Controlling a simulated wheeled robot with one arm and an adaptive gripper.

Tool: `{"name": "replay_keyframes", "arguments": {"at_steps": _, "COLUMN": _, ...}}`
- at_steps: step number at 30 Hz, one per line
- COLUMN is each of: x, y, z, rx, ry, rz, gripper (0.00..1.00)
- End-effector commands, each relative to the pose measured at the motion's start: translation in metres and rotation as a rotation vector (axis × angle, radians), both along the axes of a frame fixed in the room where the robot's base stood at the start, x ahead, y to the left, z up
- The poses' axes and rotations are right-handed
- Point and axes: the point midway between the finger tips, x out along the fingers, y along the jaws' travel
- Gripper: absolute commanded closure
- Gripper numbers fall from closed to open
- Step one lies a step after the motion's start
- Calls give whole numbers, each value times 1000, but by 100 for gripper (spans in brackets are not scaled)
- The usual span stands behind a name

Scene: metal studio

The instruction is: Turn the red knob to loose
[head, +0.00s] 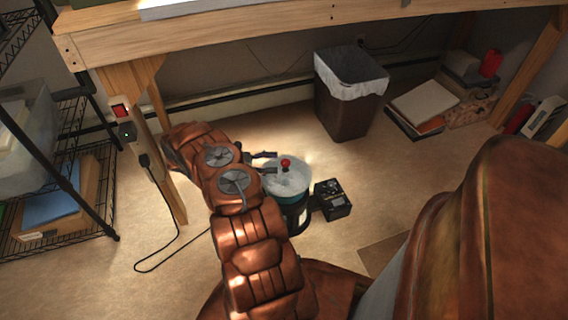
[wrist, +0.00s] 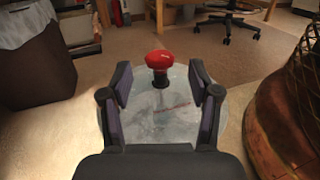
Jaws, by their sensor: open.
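The red knob (head: 286,163) sits on top of a round, pale lid (head: 288,180) of a dark pot-like container on the floor. In the wrist view the red knob (wrist: 159,61) stands upright on a short dark stem, ahead of my fingers and near the middle. The pale lid (wrist: 172,118) lies under it. My gripper (wrist: 162,84) is open, with one dark finger on each side and the knob beyond the fingertips, apart from them. In the head view my gripper (head: 265,162) is just left of the knob, partly hidden by my arm.
A small black box (head: 331,200) adjoins the container's right side. A lined trash bin (head: 348,90) stands behind. A wooden table (head: 300,38) spans above, its leg with a red switch (head: 119,110) and cord at left. A wire shelf (head: 70,170) is far left. Floor is clear between.

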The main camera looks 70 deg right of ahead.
Motion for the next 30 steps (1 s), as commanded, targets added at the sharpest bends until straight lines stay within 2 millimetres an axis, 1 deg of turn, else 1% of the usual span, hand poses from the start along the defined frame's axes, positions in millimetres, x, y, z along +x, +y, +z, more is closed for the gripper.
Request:
{"name": "replay_keyframes", "arguments": {"at_steps": 1, "x": -8, "y": -3, "z": -1, "rx": 0, "ry": 3, "rz": -3, "gripper": 38}}
{"name": "replay_keyframes", "arguments": {"at_steps": 9, "x": -36, "y": -17, "z": 0, "rx": -1, "ry": 0, "rz": 2, "gripper": 38}}
{"name": "replay_keyframes", "arguments": {"at_steps": 14, "x": -43, "y": -20, "z": 0, "rx": -1, "ry": 0, "rz": 2, "gripper": 38}}
{"name": "replay_keyframes", "arguments": {"at_steps": 22, "x": -44, "y": -19, "z": 0, "rx": 0, "ry": -1, "rz": 4, "gripper": 38}}
{"name": "replay_keyframes", "arguments": {"at_steps": 23, "x": -44, "y": -19, "z": 0, "rx": 0, "ry": -1, "rz": 4, "gripper": 39}}
{"name": "replay_keyframes", "arguments": {"at_steps": 30, "x": -43, "y": -20, "z": 0, "rx": 0, "ry": -1, "rz": 4, "gripper": 64}}
